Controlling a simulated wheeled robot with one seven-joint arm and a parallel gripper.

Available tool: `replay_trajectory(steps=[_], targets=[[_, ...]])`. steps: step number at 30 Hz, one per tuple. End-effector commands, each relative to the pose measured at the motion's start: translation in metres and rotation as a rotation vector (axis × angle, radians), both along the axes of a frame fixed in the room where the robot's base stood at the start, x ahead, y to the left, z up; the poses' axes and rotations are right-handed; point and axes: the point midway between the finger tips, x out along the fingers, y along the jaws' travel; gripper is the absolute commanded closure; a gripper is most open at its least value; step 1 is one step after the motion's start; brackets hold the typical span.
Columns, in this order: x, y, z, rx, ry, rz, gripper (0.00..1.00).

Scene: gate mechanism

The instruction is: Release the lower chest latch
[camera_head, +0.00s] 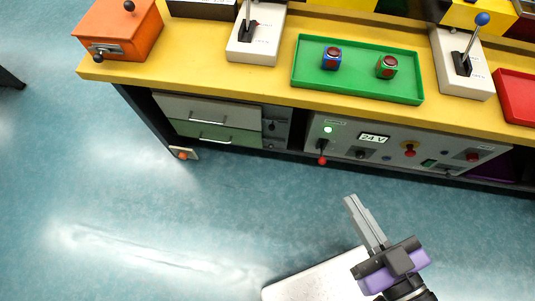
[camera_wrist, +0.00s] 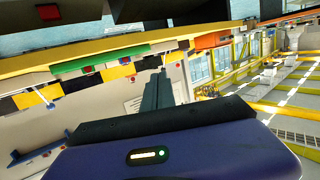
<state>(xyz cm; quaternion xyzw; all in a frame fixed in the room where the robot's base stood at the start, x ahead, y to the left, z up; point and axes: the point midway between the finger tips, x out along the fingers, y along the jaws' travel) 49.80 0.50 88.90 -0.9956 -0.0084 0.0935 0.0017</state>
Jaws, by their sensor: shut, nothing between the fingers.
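An orange chest (camera_head: 125,30) sits at the left end of the yellow bench in the head view. A metal latch plate with a dark-knobbed lever (camera_head: 98,57) is on its front face. Another dark knob (camera_head: 129,6) is on its top. My gripper (camera_head: 352,200) is over the floor in front of the bench, low and to the right of the chest, far from the latch. Its fingers are together and empty. They also show in the wrist view (camera_wrist: 159,76). An orange shape (camera_wrist: 210,40), perhaps the chest, shows there at the bench's far end.
The yellow bench top (camera_head: 200,77) holds white lever boxes (camera_head: 256,45) and a green tray (camera_head: 358,85) with two button cubes. Below are drawers (camera_head: 205,110) and a control panel (camera_head: 390,138) with protruding switches. The blue floor (camera_head: 130,220) before the bench is clear at left.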

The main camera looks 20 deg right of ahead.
Motion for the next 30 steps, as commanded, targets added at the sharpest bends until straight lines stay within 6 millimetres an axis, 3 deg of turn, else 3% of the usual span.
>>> replay_trajectory(steps=[1,14,23,30], targets=[[0.010,0.002,-0.030,0.006,-0.018,0.005,1.00],[0.097,0.027,-0.202,-0.058,-0.117,0.055,1.00],[0.174,0.050,-0.322,-0.290,-0.174,0.101,1.00],[0.241,0.068,-0.409,-0.567,-0.209,0.125,1.00]])
